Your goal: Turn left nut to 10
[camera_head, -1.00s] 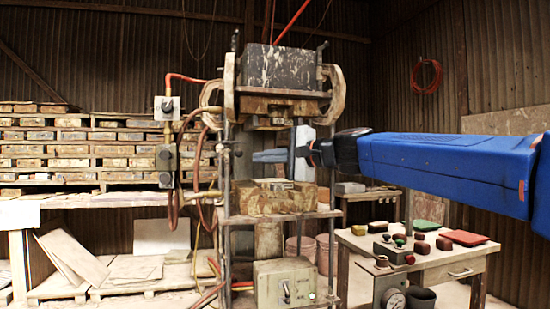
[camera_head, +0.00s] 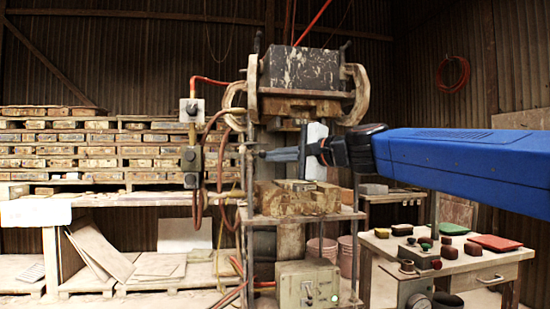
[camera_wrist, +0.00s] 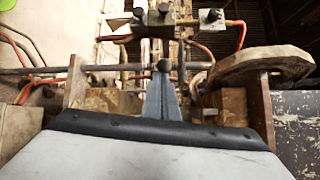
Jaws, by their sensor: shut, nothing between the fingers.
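The tile press has a black speckled upper block (camera_head: 300,68) and a wooden-looking lower die block (camera_head: 290,198) in its frame. My gripper (camera_head: 264,155) is shut and empty, pointing left between these blocks. Its tips lie just right of the press's left upright rod (camera_head: 243,185). A small nut-like piece (camera_head: 243,148) sits on that rod at about tip height. In the wrist view my gripper (camera_wrist: 164,68) overlaps the rod (camera_wrist: 40,70), which runs sideways there. The tips cover that stretch, so contact is unclear. I cannot read any scale.
Grey control boxes (camera_head: 191,111) with red hoses hang left of the press. Rusty curved brackets (camera_head: 357,95) flank the upper block. A bench (camera_head: 462,268) with coloured tiles stands at the right. A green box (camera_head: 307,284) sits below. Shelves of wooden blocks (camera_head: 60,138) fill the back left.

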